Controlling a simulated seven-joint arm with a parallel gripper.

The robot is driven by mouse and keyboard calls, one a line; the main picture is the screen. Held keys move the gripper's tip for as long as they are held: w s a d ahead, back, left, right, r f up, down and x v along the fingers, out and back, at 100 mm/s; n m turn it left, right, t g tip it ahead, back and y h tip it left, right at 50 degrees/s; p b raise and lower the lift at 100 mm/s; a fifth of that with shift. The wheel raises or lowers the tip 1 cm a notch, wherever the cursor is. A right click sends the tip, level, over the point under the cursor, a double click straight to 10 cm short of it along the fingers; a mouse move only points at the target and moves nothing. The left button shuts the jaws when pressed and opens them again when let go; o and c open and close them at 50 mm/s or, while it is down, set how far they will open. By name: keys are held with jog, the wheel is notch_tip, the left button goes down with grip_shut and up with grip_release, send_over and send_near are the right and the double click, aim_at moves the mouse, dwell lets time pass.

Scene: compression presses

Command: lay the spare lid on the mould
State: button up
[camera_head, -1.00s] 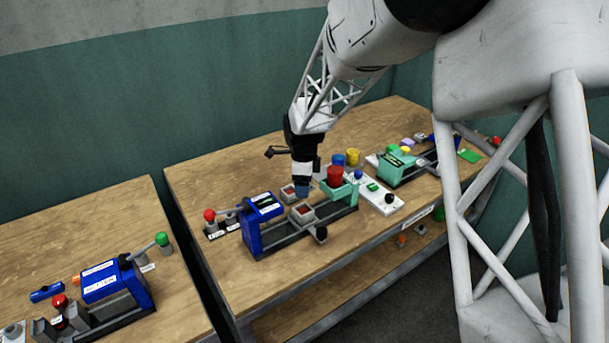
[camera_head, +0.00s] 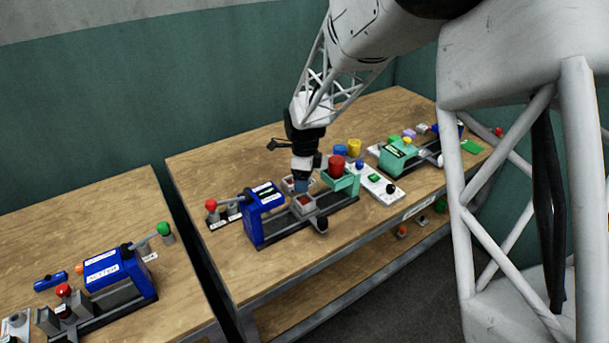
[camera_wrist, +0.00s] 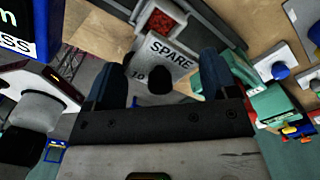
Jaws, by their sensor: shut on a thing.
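My gripper (camera_head: 303,187) points down between two small grey trays on the middle bench. In the wrist view its blue fingers (camera_wrist: 160,82) stand on either side of a grey lid (camera_wrist: 172,50) lettered SPARE, with a dark round knob between them. The gripper is shut on this lid. The front grey mould (camera_head: 304,205), with red contents, sits on the press rail just below the gripper. A similar red-filled tray (camera_head: 290,183) is partly hidden behind the gripper. One red-filled tray (camera_wrist: 163,20) shows just beyond the lid in the wrist view; I cannot tell which.
A blue press (camera_head: 263,210) stands close on the left. A green stand with a red cylinder (camera_head: 337,166) is close on the right, beside a white control panel (camera_head: 380,190). Another green press (camera_head: 398,155) is farther right.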

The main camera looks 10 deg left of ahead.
jog(key=shift+f, duration=2.65)
jog(key=shift+f, duration=0.7)
dwell(0.4)
jog(key=o, duration=0.8)
jog(key=shift+r, duration=0.1)
jog(key=shift+r, duration=3.8)
